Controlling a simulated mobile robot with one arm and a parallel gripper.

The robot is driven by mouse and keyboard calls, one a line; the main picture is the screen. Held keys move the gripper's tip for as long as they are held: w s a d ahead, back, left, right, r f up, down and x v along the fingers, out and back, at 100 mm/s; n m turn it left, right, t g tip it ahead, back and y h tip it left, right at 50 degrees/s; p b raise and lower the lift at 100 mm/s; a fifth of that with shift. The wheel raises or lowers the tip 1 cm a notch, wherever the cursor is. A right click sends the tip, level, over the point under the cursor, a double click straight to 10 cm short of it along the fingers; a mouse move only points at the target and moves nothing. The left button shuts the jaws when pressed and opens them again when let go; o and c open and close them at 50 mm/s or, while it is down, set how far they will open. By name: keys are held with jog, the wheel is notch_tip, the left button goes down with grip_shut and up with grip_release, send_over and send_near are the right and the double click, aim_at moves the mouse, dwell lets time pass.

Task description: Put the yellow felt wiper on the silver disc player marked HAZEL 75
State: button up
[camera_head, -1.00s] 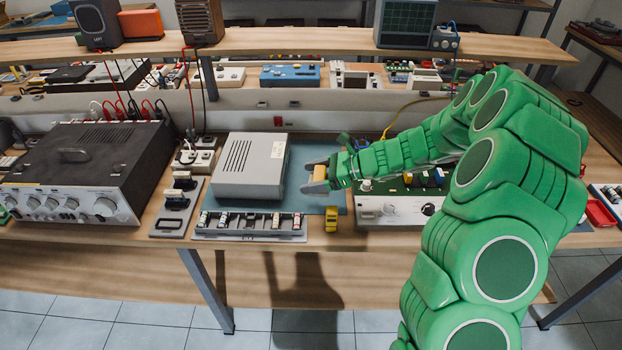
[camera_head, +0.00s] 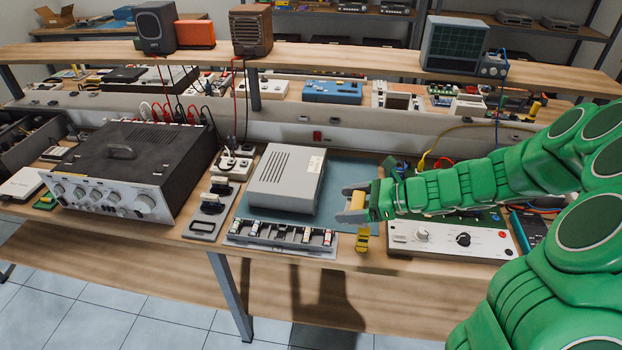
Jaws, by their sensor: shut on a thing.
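My gripper (camera_head: 349,204) is at the end of the green arm, above the front right part of the blue-green mat (camera_head: 338,190). It is shut on a yellow block-like piece (camera_head: 357,201), which looks like the felt wiper; the fingers hide part of it. A grey box-shaped unit (camera_head: 283,180) with slots and a small label lies on the mat, left of the gripper. No HAZEL 75 marking is readable, and I cannot tell which unit is the silver disc player. Several slim units (camera_head: 515,18) sit on the far back shelf, too small to read.
A separate yellow item (camera_head: 362,239) is at the bench's front edge, below the gripper. A black amplifier (camera_head: 122,165) stands left. A tray of small parts (camera_head: 281,236) lies in front of the grey unit. A white-fronted device (camera_head: 450,240) lies right, under my arm.

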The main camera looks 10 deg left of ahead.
jog(key=w+a+r+n+g, duration=0.1)
jog(key=w+a+r, duration=0.15)
jog(key=a, duration=0.35)
jog(key=w+a+r, duration=0.2)
jog(key=a+r, duration=0.2)
jog(key=a, duration=0.3)
send_over(289, 180)
jog(key=shift+s+d+f, duration=0.1)
jog(key=shift+s+f, duration=0.05)
jog(key=shift+f, duration=2.15)
jog(key=shift+s+d+f, duration=0.1)
jog(key=shift+s+f, duration=0.05)
jog(key=shift+f, duration=2.1)
jog(key=shift+w+a+f, duration=0.15)
jog(key=shift+w+f, duration=0.1)
jog(key=shift+f, duration=1.55)
jog(key=o, duration=0.9)
jog(key=shift+f, duration=0.1)
